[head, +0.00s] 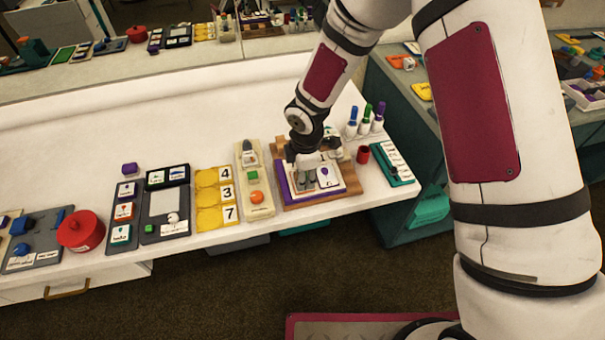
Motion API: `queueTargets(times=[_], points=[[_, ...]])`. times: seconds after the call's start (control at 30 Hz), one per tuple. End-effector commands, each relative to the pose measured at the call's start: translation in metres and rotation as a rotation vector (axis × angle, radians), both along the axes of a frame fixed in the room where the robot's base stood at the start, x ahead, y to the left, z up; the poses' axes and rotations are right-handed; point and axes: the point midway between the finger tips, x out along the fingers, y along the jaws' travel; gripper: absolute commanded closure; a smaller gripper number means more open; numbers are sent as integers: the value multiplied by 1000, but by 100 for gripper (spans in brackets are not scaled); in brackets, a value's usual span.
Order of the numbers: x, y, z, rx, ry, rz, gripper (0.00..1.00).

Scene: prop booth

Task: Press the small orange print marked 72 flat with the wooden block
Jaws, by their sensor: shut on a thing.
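My gripper (306,182) points down over a wooden stand (288,203) near the table's front edge. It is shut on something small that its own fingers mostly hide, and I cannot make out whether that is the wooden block. On the stand is a purple board (290,187) with a white card (325,178) bearing a dark purple mark, just right of the fingers. Brown wood (346,157) shows behind the gripper, partly covered. I cannot pick out a small orange print marked 72.
A cream tray (262,211) with an orange ball (256,197) stands close left. Yellow number tiles (207,196) lie farther left. A red cup (362,154), upright markers (365,127) and a teal rack (404,179) stand close right. The table's back left is clear.

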Motion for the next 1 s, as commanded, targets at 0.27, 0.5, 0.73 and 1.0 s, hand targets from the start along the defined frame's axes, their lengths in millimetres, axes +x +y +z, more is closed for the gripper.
queueTargets(times=[0.27,0.5,0.73,1.0], points=[[-3,0,23,2,-4,-1,86],[-5,0,41,4,-5,0,86],[-6,-1,55,4,-5,-1,86],[-6,-1,55,2,-5,0,86]])
